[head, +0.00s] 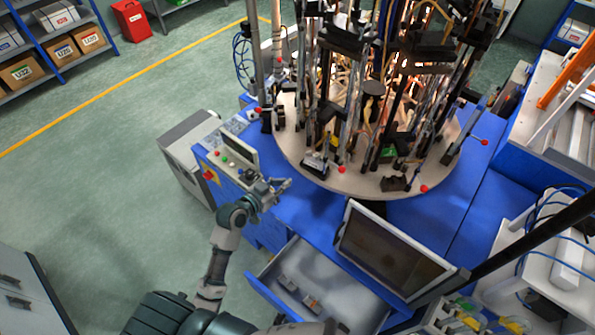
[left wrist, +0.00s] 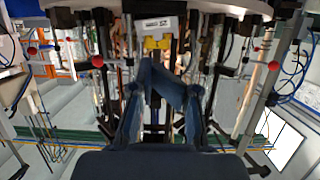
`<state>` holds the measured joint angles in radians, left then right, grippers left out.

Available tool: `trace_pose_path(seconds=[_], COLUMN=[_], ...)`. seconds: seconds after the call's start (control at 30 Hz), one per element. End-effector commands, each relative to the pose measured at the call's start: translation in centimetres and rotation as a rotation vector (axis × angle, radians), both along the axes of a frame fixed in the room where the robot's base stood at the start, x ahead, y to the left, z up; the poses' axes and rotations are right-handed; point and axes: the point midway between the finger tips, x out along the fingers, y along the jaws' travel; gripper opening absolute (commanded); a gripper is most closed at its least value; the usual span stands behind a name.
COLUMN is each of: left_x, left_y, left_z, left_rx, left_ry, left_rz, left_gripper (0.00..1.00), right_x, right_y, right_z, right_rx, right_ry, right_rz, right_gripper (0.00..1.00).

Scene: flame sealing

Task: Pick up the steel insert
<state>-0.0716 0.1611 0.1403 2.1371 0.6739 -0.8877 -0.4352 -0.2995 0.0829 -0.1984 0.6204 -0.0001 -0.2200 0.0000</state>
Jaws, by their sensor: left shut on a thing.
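My left gripper (head: 277,187) is at the front left of the blue machine table, beside the control panel. In the left wrist view its fingers (left wrist: 168,85) are closed together on a small grey piece, which I take to be the steel insert; the fingers hide most of it and its shape is hard to make out. In the head view the insert is too small to tell apart from the gripper. My right gripper is not in view.
The round turntable (head: 440,188) with dense upright tooling and glowing parts stands just behind my left gripper. A monitor (head: 390,250) stands to its right. An open drawer (head: 335,290) with small blocks lies below. The control panel (head: 228,160) is to the left.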

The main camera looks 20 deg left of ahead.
Motion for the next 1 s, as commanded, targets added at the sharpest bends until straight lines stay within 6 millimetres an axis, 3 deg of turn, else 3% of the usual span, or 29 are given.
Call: trace_pose_path(seconds=[0.2,0.57,0.6,0.83,1.0], left_x=[-2.5,-3.0,-3.0,-3.0,-2.9], left_y=[0.7,1.0,1.0,1.1,1.0], left_z=[-0.2,0.0,0.0,0.0,0.0], left_rx=[0.004,0.0,0.0,0.0,0.001], left_ry=[0.004,0.001,0.001,0.0,0.0], left_rz=[0.0,0.0,0.0,0.0,0.001], left_gripper=[0.0,0.0,0.23,0.8,0.8], right_x=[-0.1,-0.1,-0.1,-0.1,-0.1], right_y=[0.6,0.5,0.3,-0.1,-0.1], right_z=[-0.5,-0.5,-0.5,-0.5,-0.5], right_rx=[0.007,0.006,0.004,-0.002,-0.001], right_ry=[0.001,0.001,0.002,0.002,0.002], right_rz=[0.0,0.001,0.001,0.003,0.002], right_gripper=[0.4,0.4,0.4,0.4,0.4])
